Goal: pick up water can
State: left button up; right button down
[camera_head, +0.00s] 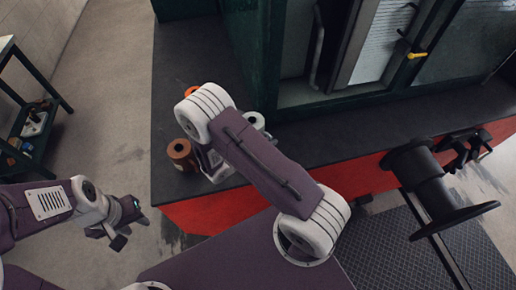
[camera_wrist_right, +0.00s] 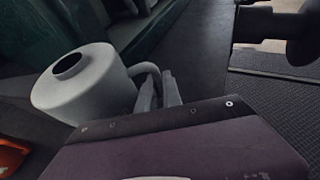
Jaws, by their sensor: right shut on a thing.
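The water can (camera_wrist_right: 85,88), a pale grey rounded can with a dark round opening on top, stands left of centre in the right wrist view. My right gripper (camera_wrist_right: 168,92) is shut on its handle, at the can's right side. In the head view only a pale piece of the can (camera_head: 256,119) shows beside my right arm, which hides the rest and the right gripper's fingers. My left gripper (camera_head: 130,231) is open and empty, low over the floor at the left.
A brown cylindrical object (camera_head: 180,151) and an orange object (camera_head: 191,90) are close to the can on the dark ledge (camera_head: 330,135). The green tram body rises behind. A black spool-shaped fixture (camera_head: 425,180) stands at the right. A shelf (camera_head: 28,125) is far left.

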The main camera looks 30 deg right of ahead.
jog(key=s+d+r+b, duration=0.1)
jog(key=s+d+r, duration=0.3)
jog(key=d, duration=0.2)
jog(key=shift+d+r, duration=0.15)
jog(key=shift+r, duration=0.1)
jog(key=shift+s, duration=0.1)
dwell(1.6)
